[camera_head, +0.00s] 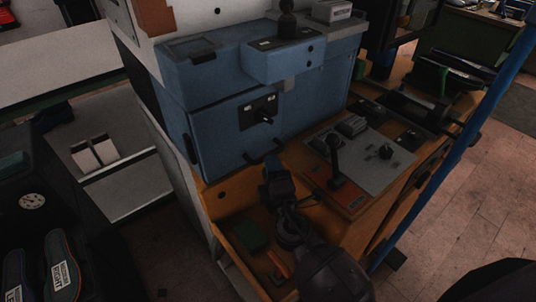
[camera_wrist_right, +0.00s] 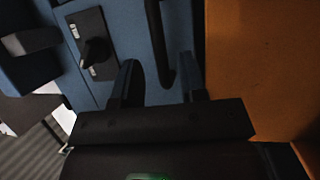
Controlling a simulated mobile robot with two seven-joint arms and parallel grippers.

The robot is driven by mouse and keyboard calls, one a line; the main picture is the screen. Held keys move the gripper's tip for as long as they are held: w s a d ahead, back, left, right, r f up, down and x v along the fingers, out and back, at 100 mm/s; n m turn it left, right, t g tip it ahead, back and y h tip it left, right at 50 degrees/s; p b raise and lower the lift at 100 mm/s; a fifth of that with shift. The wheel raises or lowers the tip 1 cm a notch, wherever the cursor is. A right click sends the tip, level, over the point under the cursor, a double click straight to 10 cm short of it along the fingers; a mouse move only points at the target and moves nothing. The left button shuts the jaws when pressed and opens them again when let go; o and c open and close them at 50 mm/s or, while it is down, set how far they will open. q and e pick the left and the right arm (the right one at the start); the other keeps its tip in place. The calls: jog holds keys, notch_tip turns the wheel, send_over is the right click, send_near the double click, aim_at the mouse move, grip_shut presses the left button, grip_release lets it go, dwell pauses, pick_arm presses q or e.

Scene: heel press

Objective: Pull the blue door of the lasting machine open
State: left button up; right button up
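The blue door (camera_head: 222,139) is on the front of the lasting machine (camera_head: 195,75) and looks shut. A black knob on a dark plate (camera_head: 262,117) is on its face. The door's black bar handle (camera_head: 249,158) is low on the door; it also shows in the right wrist view (camera_wrist_right: 157,40). My right gripper (camera_head: 273,170) is just in front of the handle. In the right wrist view its two fingers (camera_wrist_right: 159,82) are apart, with the handle's lower end between or just beyond them. Contact cannot be told. My left gripper is not in view.
An orange bench (camera_head: 226,210) is below the door, with a green block (camera_head: 251,234) in its recess. A grey control panel with a black lever (camera_head: 335,160) stands right of my gripper. A blue post (camera_head: 460,150) is farther right. White blocks (camera_head: 95,153) are at left.

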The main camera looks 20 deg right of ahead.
aim_at(249, 137)
jog(key=shift+w+d+r, duration=0.1)
jog(key=shift+w+r, duration=0.05)
jog(key=shift+w, duration=0.8)
jog(key=shift+w+d+r, duration=0.1)
jog(key=shift+w+r, duration=0.05)
jog(key=shift+w, duration=0.8)
grip_shut()
jog(key=shift+a, duration=0.1)
